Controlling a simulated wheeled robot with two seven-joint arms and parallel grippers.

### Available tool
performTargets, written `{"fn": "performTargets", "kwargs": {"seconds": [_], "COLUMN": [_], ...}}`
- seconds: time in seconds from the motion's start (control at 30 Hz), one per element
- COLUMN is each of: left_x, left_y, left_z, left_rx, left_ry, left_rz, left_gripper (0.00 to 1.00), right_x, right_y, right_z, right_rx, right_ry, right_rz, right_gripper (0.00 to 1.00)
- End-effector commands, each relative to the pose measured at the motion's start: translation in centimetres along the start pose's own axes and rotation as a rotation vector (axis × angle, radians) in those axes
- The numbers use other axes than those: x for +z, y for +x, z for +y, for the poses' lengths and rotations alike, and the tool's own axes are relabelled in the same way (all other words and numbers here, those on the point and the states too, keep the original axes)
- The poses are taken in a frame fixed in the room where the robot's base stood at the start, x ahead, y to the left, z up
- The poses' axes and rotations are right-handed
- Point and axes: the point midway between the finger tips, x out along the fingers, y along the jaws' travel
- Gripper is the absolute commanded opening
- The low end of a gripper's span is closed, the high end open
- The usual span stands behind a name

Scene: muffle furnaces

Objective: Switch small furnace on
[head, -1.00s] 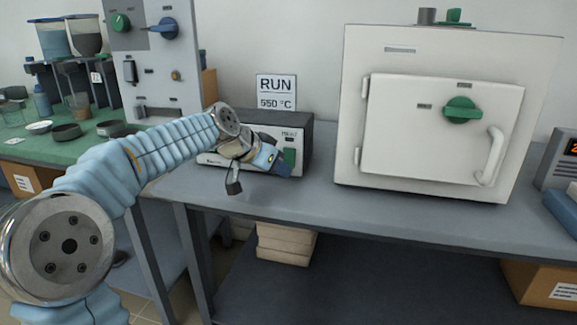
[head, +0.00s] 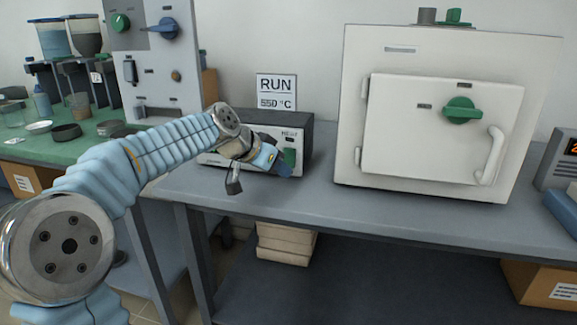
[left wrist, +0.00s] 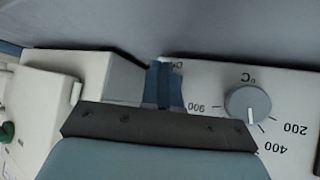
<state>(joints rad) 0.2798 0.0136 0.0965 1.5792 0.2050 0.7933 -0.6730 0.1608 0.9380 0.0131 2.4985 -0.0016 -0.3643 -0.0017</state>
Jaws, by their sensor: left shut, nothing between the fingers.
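The small furnace (head: 305,133) is a low box with a dark top and a pale front, standing on the grey bench under the RUN sign. A green switch (head: 290,156) shows at the right of its front. My left gripper (head: 283,168) is shut and empty, its blue fingertips at the front just below and beside this switch; I cannot tell whether they touch. In the left wrist view the fingertips (left wrist: 165,84) overlap the pale panel, left of a grey temperature dial (left wrist: 247,104), and the switch is hidden there. My right gripper is not in view.
A large white furnace (head: 430,55) with a green knob (head: 462,109) stands to the right. A grey panel (head: 150,65) with knobs stands behind my left arm. A RUN 550 °C sign (head: 277,91) is above the small furnace. The bench front (head: 300,200) is clear.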

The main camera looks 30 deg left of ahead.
Motion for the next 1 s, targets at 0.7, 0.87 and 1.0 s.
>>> {"fn": "performTargets", "kwargs": {"seconds": [0.7, 0.87, 1.0], "left_x": [-0.46, -0.55, -0.64], "left_y": [0.59, 0.66, 0.77], "left_z": [-0.43, -0.5, -0.59], "left_rx": [0.0, 0.0, 0.0], "left_ry": [0.0, 0.0, 0.0], "left_rz": [0.0, 0.0, 0.0], "left_gripper": [0.0, 0.0, 0.0], "right_x": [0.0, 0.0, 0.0], "right_y": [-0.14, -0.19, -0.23], "right_z": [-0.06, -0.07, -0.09], "right_rx": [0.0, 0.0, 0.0], "right_ry": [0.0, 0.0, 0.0], "right_rz": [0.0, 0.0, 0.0], "right_gripper": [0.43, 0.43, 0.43]}}
